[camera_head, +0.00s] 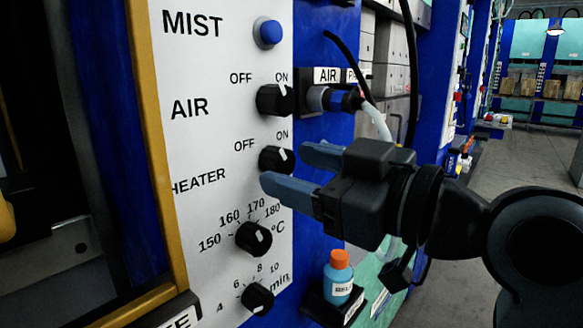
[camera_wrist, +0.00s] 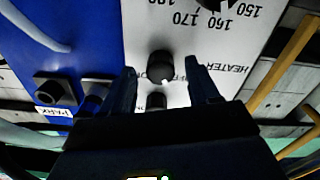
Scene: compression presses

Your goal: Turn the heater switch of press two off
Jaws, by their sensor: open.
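The heater switch (camera_head: 277,160) is a black round knob with a white pointer on the white control panel, beside the HEATER label. Its pointer is toward the ON mark at its upper right. My gripper (camera_head: 284,166) is open in front of the panel, its two blue-grey fingers apart at the knob's height. In the wrist view, the heater switch (camera_wrist: 160,66) shows between the fingertips of my gripper (camera_wrist: 160,72), with a gap on both sides. I cannot tell how far the tips are from the panel. No label naming the press is readable.
The black AIR knob (camera_head: 275,100) is just above, with a blue MIST button (camera_head: 268,33) higher up. A temperature dial (camera_head: 254,239) and minute dial (camera_head: 257,298) are below. An orange-capped blue bottle (camera_head: 339,277) stands at lower right. Air hoses (camera_head: 376,121) hang right of the panel.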

